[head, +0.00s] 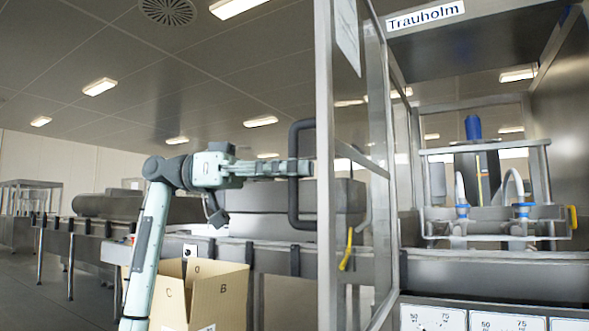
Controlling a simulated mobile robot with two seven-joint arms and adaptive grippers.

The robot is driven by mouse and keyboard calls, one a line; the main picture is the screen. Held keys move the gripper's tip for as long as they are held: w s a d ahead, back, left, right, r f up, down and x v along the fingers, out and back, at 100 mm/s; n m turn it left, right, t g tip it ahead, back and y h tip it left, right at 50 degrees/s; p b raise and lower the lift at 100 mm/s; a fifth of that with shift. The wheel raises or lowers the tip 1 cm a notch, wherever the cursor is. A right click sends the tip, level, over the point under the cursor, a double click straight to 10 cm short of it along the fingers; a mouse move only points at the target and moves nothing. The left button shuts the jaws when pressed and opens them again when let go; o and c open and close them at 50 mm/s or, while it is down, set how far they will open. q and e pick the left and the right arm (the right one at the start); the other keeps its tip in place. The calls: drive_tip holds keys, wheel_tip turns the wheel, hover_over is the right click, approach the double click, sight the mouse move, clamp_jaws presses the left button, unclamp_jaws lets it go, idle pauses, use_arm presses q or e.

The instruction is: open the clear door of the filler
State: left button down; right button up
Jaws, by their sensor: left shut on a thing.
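The clear door (357,115) of the filler stands swung out in the middle of the head view, seen at a steep angle in its metal frame. Its dark handle (294,212) is a C-shaped bar on the left edge. My left gripper (300,168) is shut on this handle at about its middle height, coming in from the left. The filler's inside (482,190) shows to the right of the door, with nozzles and blue fittings. My right gripper is not in view.
An open cardboard box (213,297) stands below my left arm. A conveyor line (90,235) runs along the left and behind. A panel with dials (490,318) lies along the lower right. A metal side wall (562,110) bounds the filler on the right.

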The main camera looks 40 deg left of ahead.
use_arm(q)
drive_tip(key=shift+f, duration=0.1)
drive_tip(key=c, duration=1.5)
unclamp_jaws()
drive_tip(key=shift+c, duration=0.2)
drive_tip(key=shift+a, duration=0.1)
drive_tip(key=v, duration=1.2)
